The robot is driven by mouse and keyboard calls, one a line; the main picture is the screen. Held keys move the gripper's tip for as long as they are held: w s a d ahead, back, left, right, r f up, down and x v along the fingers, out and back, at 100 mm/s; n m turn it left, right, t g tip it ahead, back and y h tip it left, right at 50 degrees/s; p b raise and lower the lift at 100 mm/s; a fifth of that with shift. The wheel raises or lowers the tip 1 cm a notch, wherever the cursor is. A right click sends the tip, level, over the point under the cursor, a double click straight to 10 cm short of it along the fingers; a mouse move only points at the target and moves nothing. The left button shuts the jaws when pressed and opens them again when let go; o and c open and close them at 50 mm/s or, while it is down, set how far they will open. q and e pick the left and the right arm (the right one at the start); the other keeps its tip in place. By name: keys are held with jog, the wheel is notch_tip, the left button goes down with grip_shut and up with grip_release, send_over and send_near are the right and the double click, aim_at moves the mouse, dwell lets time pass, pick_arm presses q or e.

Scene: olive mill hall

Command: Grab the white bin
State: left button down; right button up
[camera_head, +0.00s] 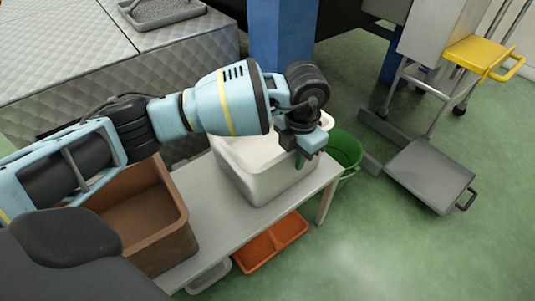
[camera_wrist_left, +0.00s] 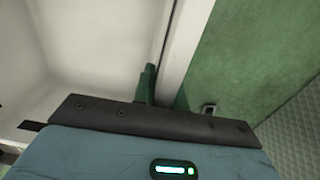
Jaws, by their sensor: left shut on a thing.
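The white bin (camera_head: 262,182) stands upright on a light grey table (camera_head: 205,205), near the table's far right end. My left arm reaches across above it from the left and hides part of its rim and inside. My left gripper (camera_head: 304,155) is at the bin's right wall, shut on the rim. In the left wrist view a green finger (camera_wrist_left: 147,84) is at the bin's wall, and the pale inside of the white bin (camera_wrist_left: 90,45) fills the left side. My right gripper is not in view.
A brown bin (camera_head: 150,215) stands left of the white bin on the same table. A green bucket (camera_head: 345,150) is close behind the right end. Orange trays (camera_head: 270,245) lie below the table.

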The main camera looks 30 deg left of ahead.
pick_arm(q)
jog(key=shift+s+d+f, duration=0.1)
jog(key=shift+d+f, duration=0.05)
jog(key=shift+f, duration=0.05)
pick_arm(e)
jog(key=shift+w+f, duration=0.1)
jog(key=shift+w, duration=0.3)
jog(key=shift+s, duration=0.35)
pick_arm(q)
jog(key=shift+r, duration=0.15)
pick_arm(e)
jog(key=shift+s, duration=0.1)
